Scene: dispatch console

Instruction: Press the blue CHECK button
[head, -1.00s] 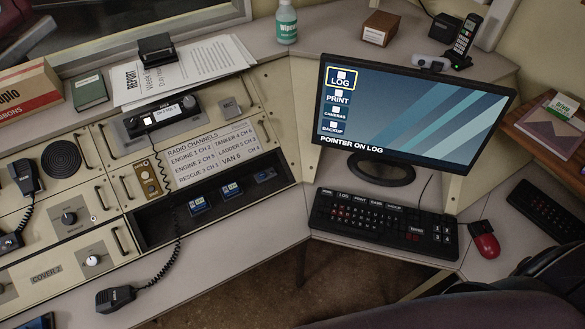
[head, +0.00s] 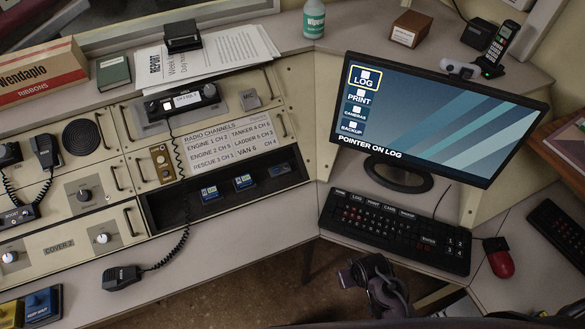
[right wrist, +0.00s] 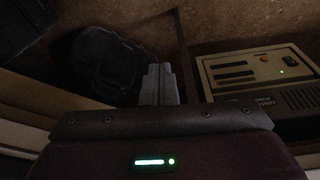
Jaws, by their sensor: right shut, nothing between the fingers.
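No button with a readable CHECK label shows. At the lower left of the head view, a blue block (head: 42,304) in a dark frame sits beside a yellow one (head: 10,314); their lettering is too small to read surely. My right gripper (right wrist: 160,82) is shut and empty in the right wrist view, above the floor. In the head view, a dark jointed shape that appears to be my right arm's end (head: 372,278) is below the keyboard, in front of the desk edge, far right of the blue block. My left gripper is not in view.
The monitor (head: 440,115) reads "POINTER ON LOG". The keyboard (head: 395,230) and red mouse (head: 498,258) lie before it. A hand microphone (head: 122,278) on a coiled cord lies on the left desk. In the wrist view, a beige power unit (right wrist: 250,75) stands low at right.

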